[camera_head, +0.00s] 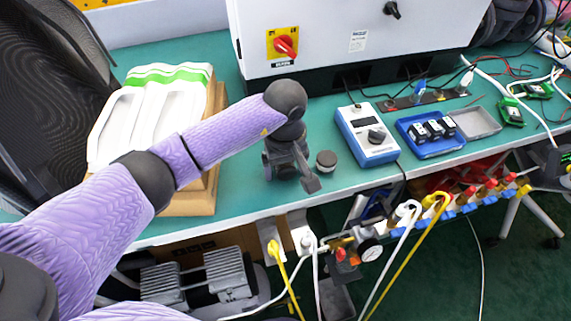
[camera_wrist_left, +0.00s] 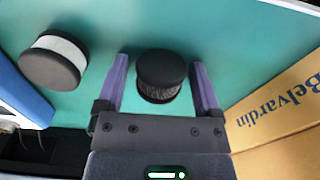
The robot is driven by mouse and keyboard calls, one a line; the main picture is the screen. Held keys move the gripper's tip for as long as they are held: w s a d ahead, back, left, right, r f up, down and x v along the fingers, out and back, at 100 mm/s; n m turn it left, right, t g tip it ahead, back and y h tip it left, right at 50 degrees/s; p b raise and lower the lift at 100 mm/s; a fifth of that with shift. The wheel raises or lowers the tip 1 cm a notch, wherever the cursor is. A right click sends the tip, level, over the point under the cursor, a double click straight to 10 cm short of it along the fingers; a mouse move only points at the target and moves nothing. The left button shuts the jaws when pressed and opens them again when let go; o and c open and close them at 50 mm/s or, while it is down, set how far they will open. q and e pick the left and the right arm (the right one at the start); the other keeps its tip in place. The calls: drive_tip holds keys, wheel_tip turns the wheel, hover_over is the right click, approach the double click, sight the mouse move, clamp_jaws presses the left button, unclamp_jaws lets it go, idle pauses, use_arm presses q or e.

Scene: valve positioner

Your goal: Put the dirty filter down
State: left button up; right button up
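The dirty filter (camera_wrist_left: 160,76), a dark cylinder with grey mesh-like sides, stands between the fingers of my left gripper (camera_wrist_left: 160,85) in the left wrist view. The fingers are open, with a gap on the filter's left and a very narrow one on its right. The filter appears to rest on the green bench. In the head view my left gripper (camera_head: 290,168) is low over the bench and hides the dirty filter. A second filter (camera_head: 326,160) with a pale pleated band stands beside it; it also shows in the left wrist view (camera_wrist_left: 55,60). My right gripper is out of view.
A blue-and-white instrument (camera_head: 367,140) stands right of the pale filter. A grey cabinet (camera_head: 350,30) stands behind. The bench's front edge is close.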

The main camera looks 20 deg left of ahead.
use_arm(q)
drive_tip(key=shift+r+p, duration=0.3)
drive_tip(key=shift+r, duration=0.1)
wheel_tip(320, 180, up, 12)
drive_tip(key=p, duration=0.3)
drive_tip(key=shift+f, duration=0.2)
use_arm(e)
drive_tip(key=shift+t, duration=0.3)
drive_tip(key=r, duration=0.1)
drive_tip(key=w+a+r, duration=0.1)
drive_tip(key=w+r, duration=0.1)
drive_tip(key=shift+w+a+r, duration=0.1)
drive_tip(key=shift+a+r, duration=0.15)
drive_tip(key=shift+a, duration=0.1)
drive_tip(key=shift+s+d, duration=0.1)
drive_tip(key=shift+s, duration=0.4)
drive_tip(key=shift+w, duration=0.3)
use_arm(q)
drive_tip(key=shift+d, duration=0.1)
